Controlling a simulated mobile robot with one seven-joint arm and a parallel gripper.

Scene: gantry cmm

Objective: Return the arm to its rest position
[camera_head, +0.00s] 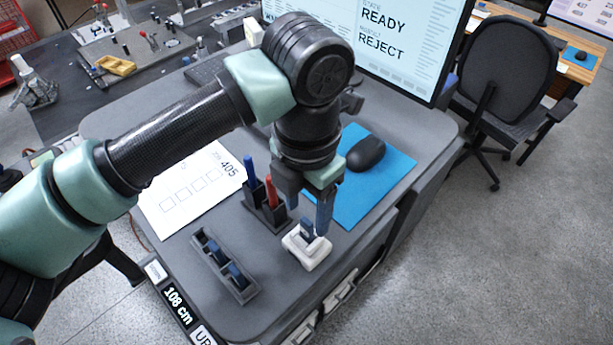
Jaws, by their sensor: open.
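My arm reaches in from the left over the grey desk (130,115), bent at a dark joint above the desk. My gripper (308,207) points down near the desk's front right part, with its two fingers apart and nothing seen between them. Just below the fingertips is a small white block with a blue part on top (307,252). The right finger overlaps it in the picture, so I cannot tell whether they touch.
A dark holder (268,212) with a blue and a red pen-like item stands close left of the gripper. A dark rack (248,291) holds blue pieces. A paper sheet (180,205), a mouse (366,154) on a blue mat (388,178) and a monitor (400,60) are nearby. Open floor lies right.

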